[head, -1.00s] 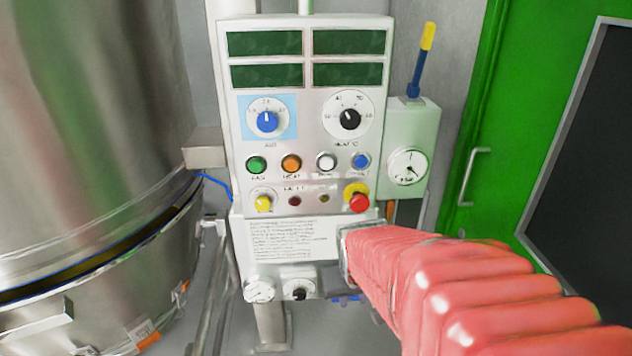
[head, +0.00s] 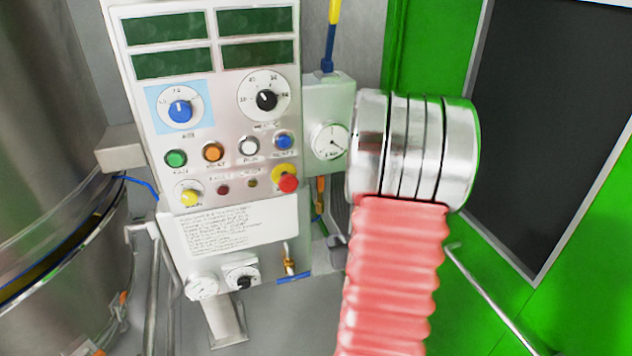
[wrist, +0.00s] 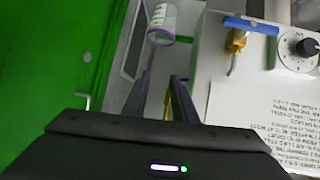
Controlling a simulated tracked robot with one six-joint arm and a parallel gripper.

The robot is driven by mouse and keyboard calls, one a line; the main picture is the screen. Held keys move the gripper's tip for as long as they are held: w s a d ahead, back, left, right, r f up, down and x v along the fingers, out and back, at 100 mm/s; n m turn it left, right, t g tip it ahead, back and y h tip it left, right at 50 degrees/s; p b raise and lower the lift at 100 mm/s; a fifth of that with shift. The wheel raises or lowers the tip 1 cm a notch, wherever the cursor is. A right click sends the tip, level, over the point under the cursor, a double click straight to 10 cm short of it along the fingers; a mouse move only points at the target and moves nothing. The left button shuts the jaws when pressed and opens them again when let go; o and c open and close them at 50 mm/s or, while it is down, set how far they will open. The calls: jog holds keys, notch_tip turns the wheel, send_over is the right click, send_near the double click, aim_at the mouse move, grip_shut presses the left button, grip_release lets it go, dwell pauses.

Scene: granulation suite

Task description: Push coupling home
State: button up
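A small brass fitting (head: 289,264) with a blue bar below it sits at the lower right of the control panel. It looks like the coupling, but I cannot be sure, nor tell how far it is seated. In the wrist view the brass fitting (wrist: 236,42) and the blue bar (wrist: 252,25) show at upper right, beyond and right of my fingers. My gripper (wrist: 162,84) has two dark fingers set apart with nothing held between them. In the head view my gripper is hidden behind my silver wrist and red sleeve.
The control panel (head: 222,113) with knobs and buttons stands left of my arm, beside a steel vessel (head: 45,150). A grey gauge box (head: 322,103) is close to my wrist. A green door (head: 585,235) is at right. A pale cylinder with a violet ring (wrist: 162,24) lies ahead of my fingers.

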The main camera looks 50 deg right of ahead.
jog(key=w+r+n+t+h, duration=0.1)
jog(key=w+r+t, duration=0.2)
jog(key=r+t, duration=0.3)
notch_tip(320, 180, up, 4)
jog(key=shift+w+a+r+t, duration=0.1)
jog(key=shift+w+a+t, duration=0.1)
jog(key=shift+w+t, duration=0.15)
